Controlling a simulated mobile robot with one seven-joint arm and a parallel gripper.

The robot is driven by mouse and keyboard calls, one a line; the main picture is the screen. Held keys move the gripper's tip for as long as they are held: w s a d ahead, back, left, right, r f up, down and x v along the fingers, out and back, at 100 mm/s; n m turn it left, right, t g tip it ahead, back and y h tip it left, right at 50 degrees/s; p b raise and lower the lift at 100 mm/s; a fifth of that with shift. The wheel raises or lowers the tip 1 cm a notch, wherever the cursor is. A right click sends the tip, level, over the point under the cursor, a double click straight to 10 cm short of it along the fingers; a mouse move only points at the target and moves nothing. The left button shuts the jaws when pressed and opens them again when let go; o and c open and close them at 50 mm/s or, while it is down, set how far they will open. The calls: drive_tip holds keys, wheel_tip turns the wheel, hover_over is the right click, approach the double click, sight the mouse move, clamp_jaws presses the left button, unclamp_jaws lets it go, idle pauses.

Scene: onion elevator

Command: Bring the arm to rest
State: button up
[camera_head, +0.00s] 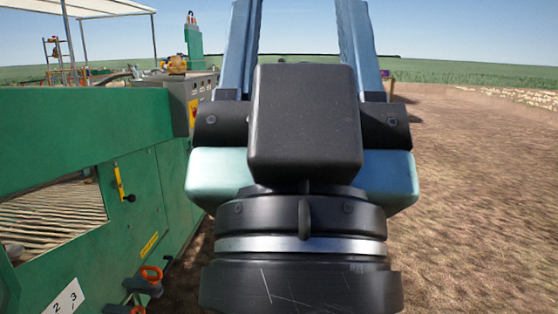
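My gripper (298,12) fills the middle of the view, close to the camera. Its black wrist and pale teal body are at the bottom and centre. Its two blue fingers point up and away, well apart, with sky and field showing between them. The fingertips reach the top edge of the picture and may be cut off. I see nothing held between the fingers. The black block of the gripper hides part of the scene behind it.
A green machine (80,130) with a slatted bed (50,215) stands close on the left. Orange-handled levers (150,278) stick out from its side near the bottom. A round brown thing (177,64) sits on top. Bare brown ground (480,200) lies open on the right.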

wheel_tip(320, 180, up, 38)
drive_tip(key=p, duration=3.7)
drive_tip(key=shift+a+p, duration=0.2)
drive_tip(key=shift+p, duration=0.1)
drive_tip(key=shift+w, duration=0.15)
